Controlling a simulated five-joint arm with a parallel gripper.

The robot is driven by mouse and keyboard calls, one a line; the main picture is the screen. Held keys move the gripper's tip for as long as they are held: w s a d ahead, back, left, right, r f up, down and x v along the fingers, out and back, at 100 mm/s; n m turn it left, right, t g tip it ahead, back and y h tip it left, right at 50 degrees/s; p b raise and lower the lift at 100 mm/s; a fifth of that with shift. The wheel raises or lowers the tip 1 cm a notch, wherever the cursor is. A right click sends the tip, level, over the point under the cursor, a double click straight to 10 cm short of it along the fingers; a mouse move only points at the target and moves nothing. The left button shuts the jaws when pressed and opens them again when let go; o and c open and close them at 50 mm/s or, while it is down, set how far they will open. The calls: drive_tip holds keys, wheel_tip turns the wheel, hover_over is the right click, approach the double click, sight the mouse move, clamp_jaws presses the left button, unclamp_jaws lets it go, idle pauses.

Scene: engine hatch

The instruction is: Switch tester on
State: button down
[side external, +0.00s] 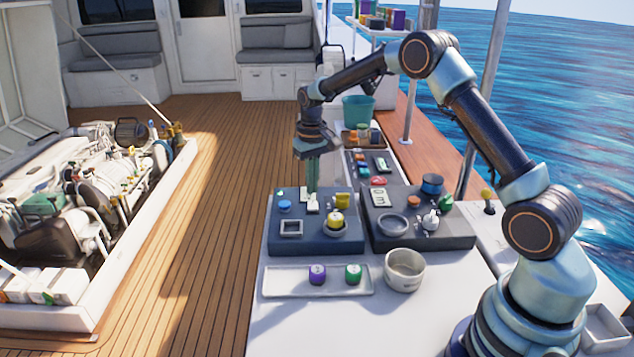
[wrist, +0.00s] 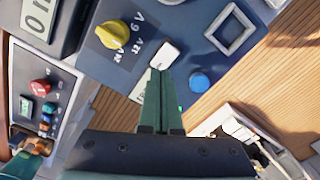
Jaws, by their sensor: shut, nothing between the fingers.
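The dark blue-grey panel with the voltage dial, which looks like the tester (side external: 262,238), stands on the white counter in the side view. In the wrist view the panel (wrist: 190,30) carries a yellow dial (wrist: 113,33) marked 6 V, 12 V and 24 V, and a blue round button (wrist: 200,82). A small white switch or cap (wrist: 163,54) lies right at my fingertips. My gripper (wrist: 166,76) points down with its green fingers together and empty. In the side view my gripper (side external: 312,188) is over the panel's back middle. Contact with the white part cannot be told.
A second dark panel (side external: 455,242) stands close on the right. A white tray (side external: 275,283) holds a purple and a green cap, with a white cup (side external: 404,270) beside it. An open engine hatch (side external: 85,225) is at the left. Wooden deck lies between.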

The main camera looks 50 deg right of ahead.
drive_tip(key=shift+r, duration=2.1)
wheel_tip(320, 180, up, 8)
drive_tip(key=t, duration=0.2)
hover_over(312, 203)
drive_tip(key=s+a, duration=0.3)
drive_tip(key=s, duration=0.1)
drive_tip(key=s+a+r+n, duration=0.1)
drive_tip(key=s+a+r, duration=0.1)
drive_tip(key=s+r, duration=0.3)
drive_tip(key=s+a+n+t, duration=0.2)
drive_tip(key=s+a+t, duration=0.1)
drive_tip(key=s, duration=1)
drive_tip(key=shift+s+a+f+t, duration=0.25)
drive_tip(key=shift+a+f+t, duration=0.05)
drive_tip(key=shift+a, duration=0.25)
